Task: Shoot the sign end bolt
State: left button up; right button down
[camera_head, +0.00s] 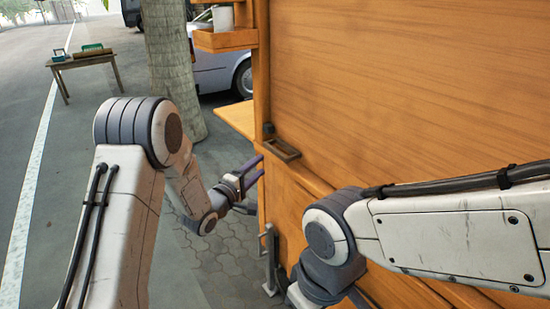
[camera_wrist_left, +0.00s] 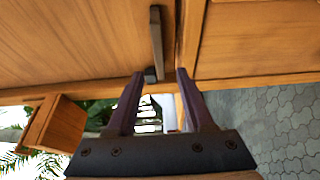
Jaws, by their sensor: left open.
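A dark metal fitting (camera_head: 280,148), which may be the bolt, lies across the orange wooden stall near its left end, with a small dark knob (camera_head: 268,130) above it. In the left wrist view it looks like a grey bar (camera_wrist_left: 156,38) with a small block at its near end, seen between my fingertips. My left gripper (camera_head: 261,167) is open, its purple fingers pointing at the stall's edge just below the fitting. It also shows in the left wrist view (camera_wrist_left: 160,74), with nothing held. My right arm crosses the lower right; its gripper is out of view.
A wooden tray (camera_head: 225,41) with a white cup (camera_head: 222,19) juts from the stall's upper left. A shelf board (camera_head: 237,118) sticks out left. A grey metal upright (camera_head: 270,258) stands by the stall lower down. A tree trunk (camera_head: 172,60) and a small table (camera_head: 85,63) stand beyond.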

aim_at(274, 154)
pick_arm(q)
jog(key=x, duration=1)
jog(key=shift+r, duration=0.1)
jog(key=shift+c, duration=0.4)
grip_shut()
dwell(0.8)
